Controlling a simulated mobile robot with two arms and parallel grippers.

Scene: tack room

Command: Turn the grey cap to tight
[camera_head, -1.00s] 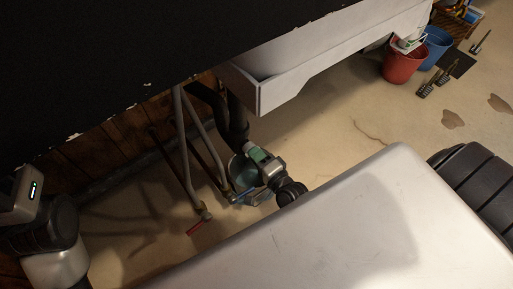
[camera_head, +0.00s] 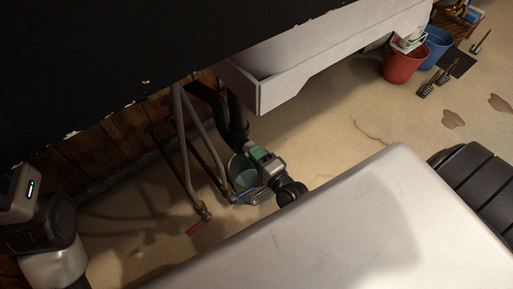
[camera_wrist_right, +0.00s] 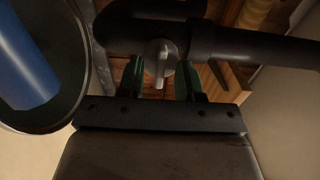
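The grey cap (camera_wrist_right: 160,54), with a narrow wing or tab, sits under a black pipe (camera_wrist_right: 255,45) in the right wrist view. My right gripper (camera_wrist_right: 160,82) has its two green fingers apart, one on each side of the cap's lower tab. Gaps show between the tab and the fingers, so it looks open. In the head view, my right gripper (camera_head: 258,152) is low beside the dark drain pipe (camera_head: 236,118) under the white basin; the cap is hidden there. Part of my left arm (camera_head: 40,215) shows at the left edge, but its gripper is out of view.
A bucket (camera_head: 241,172) stands on the floor beside my right gripper. Grey pipes (camera_head: 183,130) with a red-handled valve (camera_head: 196,228) rise left of it. The white basin (camera_head: 305,75) overhangs. A red bucket (camera_head: 404,65) and blue bucket (camera_head: 437,48) stand far right on open floor.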

